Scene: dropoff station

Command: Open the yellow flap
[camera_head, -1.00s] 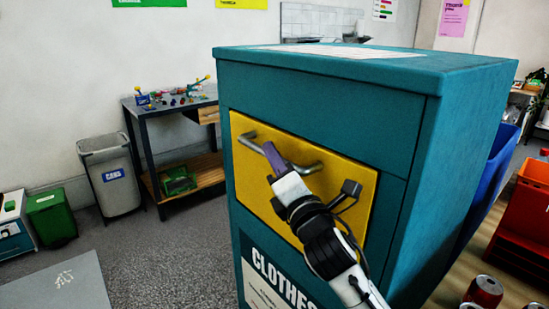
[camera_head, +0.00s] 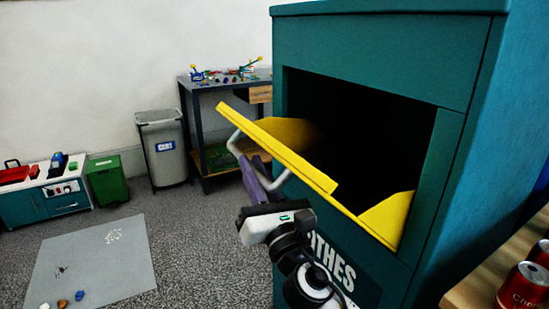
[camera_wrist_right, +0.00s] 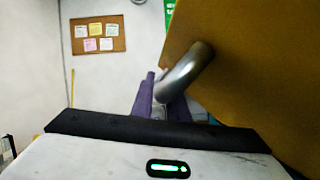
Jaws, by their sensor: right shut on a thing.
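The yellow flap (camera_head: 280,152) of the teal clothes bin (camera_head: 390,60) is tilted outward, and the dark opening (camera_head: 370,140) behind it shows. A metal bar handle (camera_head: 236,146) is on the flap's outer face. My right gripper (camera_head: 258,168) has its purple fingers shut on the handle, below the flap. In the right wrist view the handle (camera_wrist_right: 186,72) runs between the purple fingers (camera_wrist_right: 160,98), with the flap (camera_wrist_right: 245,70) at the right. My left gripper is not in view.
A work table (camera_head: 215,82) with small items stands behind at left, beside a grey cans bin (camera_head: 163,150) and a green bin (camera_head: 105,180). A grey mat (camera_head: 95,262) lies on the floor. Red cans (camera_head: 525,285) stand at lower right.

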